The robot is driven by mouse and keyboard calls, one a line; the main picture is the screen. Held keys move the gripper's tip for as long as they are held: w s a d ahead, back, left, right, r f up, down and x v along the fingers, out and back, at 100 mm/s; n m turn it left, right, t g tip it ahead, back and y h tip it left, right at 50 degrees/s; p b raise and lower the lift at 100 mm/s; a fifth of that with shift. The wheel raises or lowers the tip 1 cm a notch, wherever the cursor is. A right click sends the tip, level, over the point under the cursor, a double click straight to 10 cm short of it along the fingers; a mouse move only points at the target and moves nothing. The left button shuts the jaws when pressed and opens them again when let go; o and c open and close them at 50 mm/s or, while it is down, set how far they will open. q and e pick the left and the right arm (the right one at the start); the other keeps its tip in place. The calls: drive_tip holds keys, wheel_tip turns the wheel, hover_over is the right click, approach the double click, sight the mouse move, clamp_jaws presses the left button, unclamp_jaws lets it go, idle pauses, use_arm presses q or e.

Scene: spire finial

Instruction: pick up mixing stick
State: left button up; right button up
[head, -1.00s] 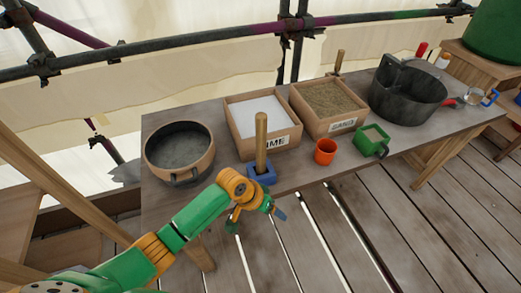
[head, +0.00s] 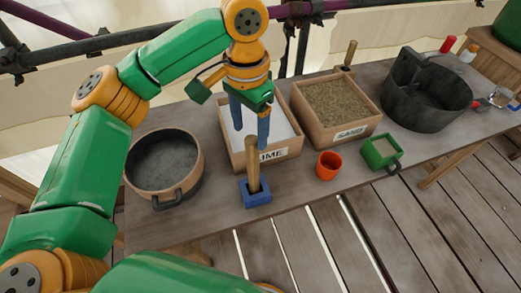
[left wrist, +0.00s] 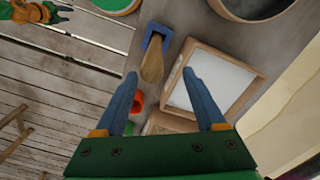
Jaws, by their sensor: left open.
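The mixing stick (head: 253,160) is a plain wooden rod standing upright in a small blue holder (head: 257,198) near the table's front edge. My left gripper (head: 250,127) is open, pointing down, with its two blue fingers just above and behind the stick's top in the head view. In the left wrist view the stick (left wrist: 152,66) shows end-on between the open fingers (left wrist: 160,75), nearer the left finger, with the blue holder (left wrist: 166,33) beyond it. I cannot tell that either finger touches it. Part of my right arm, with its gripper (left wrist: 58,14), shows small at the wrist view's top left.
A round pan (head: 133,172) stands left of the holder. The lime box (head: 228,140) is right behind it, and the sand box (head: 306,125) is to its right. An orange cup (head: 328,167), a green container (head: 382,152) and a dark bucket (head: 425,105) stand farther right.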

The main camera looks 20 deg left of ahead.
sight(252, 152)
use_arm(q)
drive_tip(key=f, duration=0.1)
drive_tip(key=s+f, duration=0.1)
drive_tip(key=f, duration=0.1)
drive_tip(key=f+p, duration=0.1)
drive_tip(key=shift+s+d+f, duration=0.25)
drive_tip(key=shift+s, duration=0.15)
drive_tip(key=shift+w+f, duration=0.3)
drive_tip(key=shift+f, duration=0.6)
drive_tip(key=shift+w+f, duration=0.15)
drive_tip(key=shift+w, duration=0.15)
drive_tip(key=shift+c, duration=0.3)
drive_tip(key=shift+s, duration=0.25)
drive_tip(key=c, duration=1.1)
drive_tip(key=shift+w, duration=0.1)
use_arm(e)
drive_tip(key=shift+s+r, duration=0.5)
drive_tip(key=shift+r, duration=0.05)
